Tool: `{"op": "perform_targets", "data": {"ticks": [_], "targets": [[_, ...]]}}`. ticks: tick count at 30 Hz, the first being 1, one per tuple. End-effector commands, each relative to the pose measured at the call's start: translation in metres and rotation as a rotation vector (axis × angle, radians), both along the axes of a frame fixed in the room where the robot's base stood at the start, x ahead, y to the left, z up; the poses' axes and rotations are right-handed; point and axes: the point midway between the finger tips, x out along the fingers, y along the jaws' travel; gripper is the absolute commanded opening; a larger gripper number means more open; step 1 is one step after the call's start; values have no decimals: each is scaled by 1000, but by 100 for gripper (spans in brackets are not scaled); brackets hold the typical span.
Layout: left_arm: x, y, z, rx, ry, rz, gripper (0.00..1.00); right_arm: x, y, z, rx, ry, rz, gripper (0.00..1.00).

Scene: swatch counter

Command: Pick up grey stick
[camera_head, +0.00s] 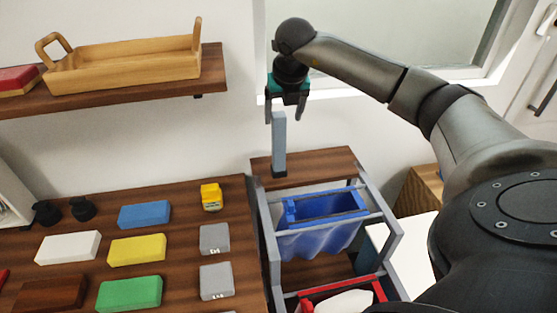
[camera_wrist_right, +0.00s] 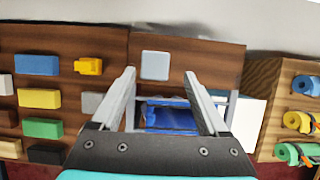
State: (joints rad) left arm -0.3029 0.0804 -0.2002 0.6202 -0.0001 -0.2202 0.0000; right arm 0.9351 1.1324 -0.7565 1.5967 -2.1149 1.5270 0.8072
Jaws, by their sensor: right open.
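The grey stick (camera_head: 279,145) stands upright on the brown wooden surface (camera_head: 325,160), close to the white wall. My right gripper (camera_head: 284,112) is open, pointing down over the stick, with its fingertips around the height of the stick's upper end. In the right wrist view, the stick's light square top (camera_wrist_right: 155,65) shows between the spread fingers of my right gripper (camera_wrist_right: 160,74). Whether a finger touches the stick cannot be told. My left gripper is not in view.
A wooden shelf (camera_head: 120,97) with a wooden tray (camera_head: 125,65) hangs at upper left. Coloured blocks, such as a yellow one (camera_head: 137,249), lie on the counter at left. A grey frame (camera_head: 268,225) with a blue bin (camera_head: 320,240) stands just in front of the stick.

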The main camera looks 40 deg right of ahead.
Motion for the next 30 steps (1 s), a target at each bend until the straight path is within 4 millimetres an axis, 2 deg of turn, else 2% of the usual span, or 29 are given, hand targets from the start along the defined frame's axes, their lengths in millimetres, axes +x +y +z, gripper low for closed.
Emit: {"op": "perform_targets", "data": {"ticks": [3,10,19,29,30], "targets": [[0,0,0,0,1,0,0,5,-2,-14,2,1,0,78],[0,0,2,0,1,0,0,12,-3,-26,3,1,1,78],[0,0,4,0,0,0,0,29,-8,-59,3,2,1,78],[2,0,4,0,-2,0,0,31,-9,-65,1,-1,2,78],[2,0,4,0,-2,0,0,31,-9,-65,1,-1,2,75]]}}
